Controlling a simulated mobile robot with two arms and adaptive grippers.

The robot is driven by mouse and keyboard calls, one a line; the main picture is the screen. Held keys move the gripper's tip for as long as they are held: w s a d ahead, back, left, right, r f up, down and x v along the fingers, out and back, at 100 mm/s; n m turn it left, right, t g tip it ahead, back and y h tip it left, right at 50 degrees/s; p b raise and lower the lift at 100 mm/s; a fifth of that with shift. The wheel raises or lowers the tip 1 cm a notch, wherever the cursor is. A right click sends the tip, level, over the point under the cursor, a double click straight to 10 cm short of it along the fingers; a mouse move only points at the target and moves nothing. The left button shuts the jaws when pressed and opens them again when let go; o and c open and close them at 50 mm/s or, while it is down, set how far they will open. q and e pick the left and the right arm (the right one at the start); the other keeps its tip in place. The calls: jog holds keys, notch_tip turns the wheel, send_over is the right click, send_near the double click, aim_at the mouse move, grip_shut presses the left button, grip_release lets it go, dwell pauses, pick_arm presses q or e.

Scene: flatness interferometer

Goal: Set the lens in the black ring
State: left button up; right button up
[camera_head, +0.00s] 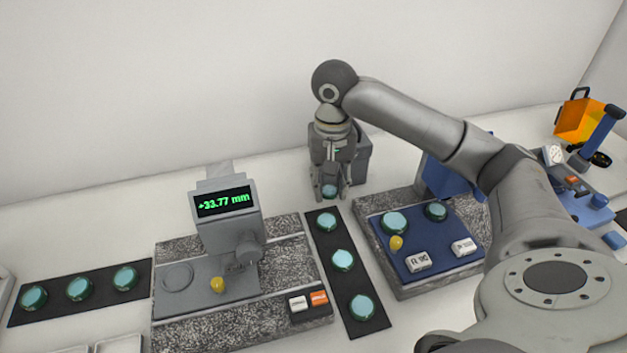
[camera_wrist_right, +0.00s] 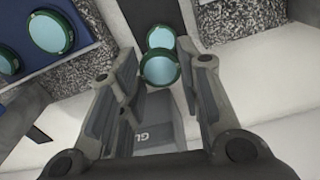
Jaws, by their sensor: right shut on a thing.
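My right gripper (camera_head: 331,192) is shut on a lens, a pale teal disc in a green rim (camera_head: 330,191), above the far end of a black strip. In the right wrist view the held lens (camera_wrist_right: 160,69) shows between the fingers (camera_wrist_right: 160,85). Another lens (camera_head: 327,222) lies just in front of it on the strip. A thin dark-edged circle (camera_head: 177,277) is on the grey stage of the gauge at left, and a small black ring (camera_head: 601,160) shows at far right. I cannot tell which is the task's black ring. My left gripper is not in view.
The gauge (camera_head: 225,222) reads +33.77 mm. Several lenses lie on the black strips (camera_head: 350,290) and the left strip (camera_head: 55,303). A blue mat (camera_head: 425,225) on a granite block holds two lenses. A grey box (camera_head: 361,158) stands behind my right gripper.

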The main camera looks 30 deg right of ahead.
jog(key=w+a+f, duration=0.2)
jog(key=w, duration=0.2)
jog(key=p, duration=0.2)
send_over(292, 206)
jog(key=f, duration=0.5)
jog(key=shift+s+d+f, duration=0.1)
jog(key=shift+s+f, duration=0.25)
jog(key=shift+w+f, duration=0.35)
jog(key=shift+f, duration=0.1)
jog(key=shift+f+p, duration=0.4)
jog(key=shift+f, duration=1.2)
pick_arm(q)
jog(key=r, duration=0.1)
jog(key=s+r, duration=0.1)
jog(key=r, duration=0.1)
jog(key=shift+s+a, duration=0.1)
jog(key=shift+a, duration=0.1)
pick_arm(e)
jog(key=o, duration=0.5)
jog(key=shift+f, duration=0.15)
jog(key=shift+c, duration=0.2)
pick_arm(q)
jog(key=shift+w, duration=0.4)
pick_arm(e)
jog(key=o, duration=0.4)
